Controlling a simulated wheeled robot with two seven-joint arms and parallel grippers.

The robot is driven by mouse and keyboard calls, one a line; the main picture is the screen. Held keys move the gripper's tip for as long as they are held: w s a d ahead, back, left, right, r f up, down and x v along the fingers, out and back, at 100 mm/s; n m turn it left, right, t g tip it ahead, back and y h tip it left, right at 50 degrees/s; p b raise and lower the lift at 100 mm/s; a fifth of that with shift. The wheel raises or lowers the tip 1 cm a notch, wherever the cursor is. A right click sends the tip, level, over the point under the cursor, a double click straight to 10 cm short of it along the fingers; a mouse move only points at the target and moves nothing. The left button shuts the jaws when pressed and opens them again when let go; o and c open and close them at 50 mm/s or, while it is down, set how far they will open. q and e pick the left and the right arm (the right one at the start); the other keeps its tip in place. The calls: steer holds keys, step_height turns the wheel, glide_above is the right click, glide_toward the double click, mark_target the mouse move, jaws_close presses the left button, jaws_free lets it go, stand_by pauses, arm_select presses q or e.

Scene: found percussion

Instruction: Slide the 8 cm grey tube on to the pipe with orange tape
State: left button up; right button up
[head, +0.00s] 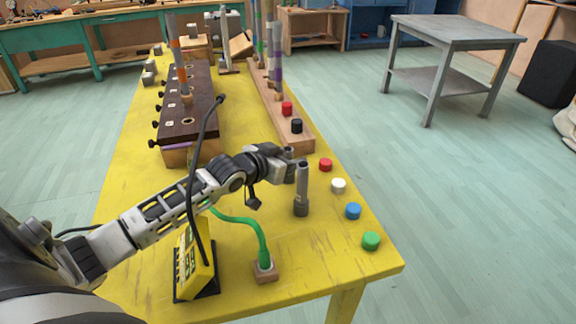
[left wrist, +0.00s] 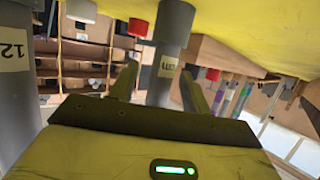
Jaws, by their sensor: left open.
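My left gripper (head: 290,164) is open above the near right part of the yellow table. In the left wrist view, which is upside down, a grey tube (left wrist: 166,68) with a small label ending in "cm" stands between its spread fingers. I cannot tell whether they touch it. In the head view the gripper mostly hides that tube. Another grey tube (head: 301,185) stands just right of the gripper; the left wrist view shows a tube labelled "12" (left wrist: 18,75) close by. The pipe with orange tape (head: 181,72) rises from the dark-topped wooden box. My right gripper is out of view.
Red (head: 325,164), white (head: 338,186), blue (head: 353,211) and green (head: 370,240) caps line the table's right edge. A wooden rail (head: 270,110) holds several taped pipes.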

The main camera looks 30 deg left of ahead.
arm_select(q)
steer(key=shift+w, duration=0.1)
steer(key=shift+c, duration=0.3)
jaws_close()
